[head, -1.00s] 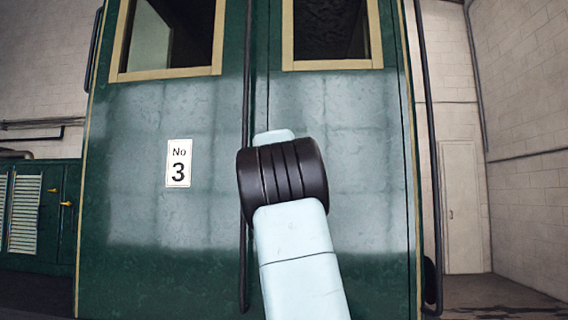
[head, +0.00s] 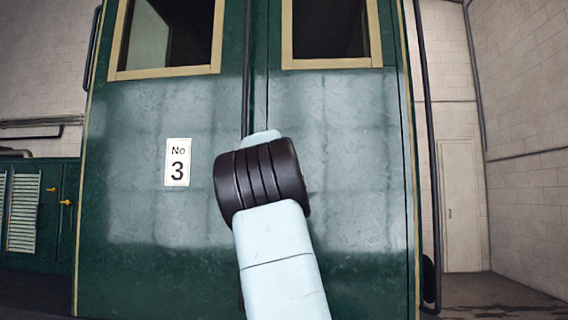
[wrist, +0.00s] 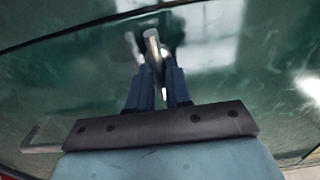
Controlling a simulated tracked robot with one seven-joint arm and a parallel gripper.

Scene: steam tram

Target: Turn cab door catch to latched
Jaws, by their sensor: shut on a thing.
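The cab door (head: 335,150) is a green panel with a cream-framed window, right of a dark vertical rail. In the wrist view, a bright metal bar, which looks like the door catch (wrist: 151,40), stands out in front of the green surface (wrist: 70,70). My gripper (wrist: 158,72) is shut on this bar, with its two dark blue fingers on either side. The catch's pivot and exact angle are hard to make out. In the head view my own arm hides the gripper and the catch.
The dark rail (head: 247,60) runs vertically close to my arm. A "No 3" plate (head: 177,162) is on the green panel to the left. A bent metal bar (wrist: 38,142) shows at the lower left of the wrist view. A brick wall (head: 525,130) stands at the right.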

